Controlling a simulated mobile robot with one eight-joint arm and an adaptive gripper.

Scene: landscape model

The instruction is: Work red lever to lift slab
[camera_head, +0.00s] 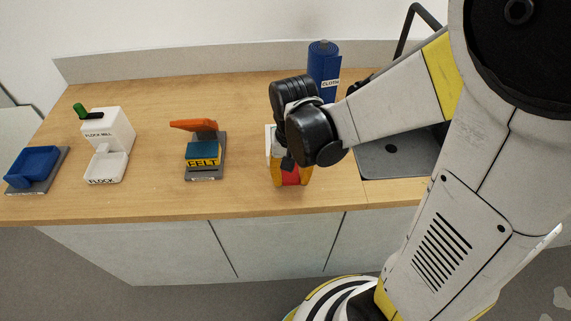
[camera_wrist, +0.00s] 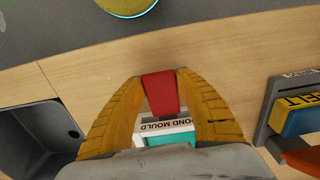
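The red lever (camera_wrist: 162,93) sticks out from a white mould labelled "POND MOULD" (camera_wrist: 178,128) in the wrist view. My gripper (camera_wrist: 161,84) has its yellow fingers on both sides of the lever. The fingertips appear to touch its edges, so it looks shut on the lever. A teal surface (camera_wrist: 165,139), perhaps the slab, shows partly behind the white edge. In the head view my gripper (camera_head: 290,177) is over the mould near the counter's front edge. The red lever (camera_head: 290,178) shows between the fingers. My wrist hides most of the mould there.
An orange-handled FELT press (camera_head: 203,162) stands left of the mould. A white flock mill (camera_head: 108,135) and a blue tray (camera_head: 33,165) are farther left. A blue cloth roll (camera_head: 323,65) stands behind my gripper. A sink (camera_head: 395,158) is on the right.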

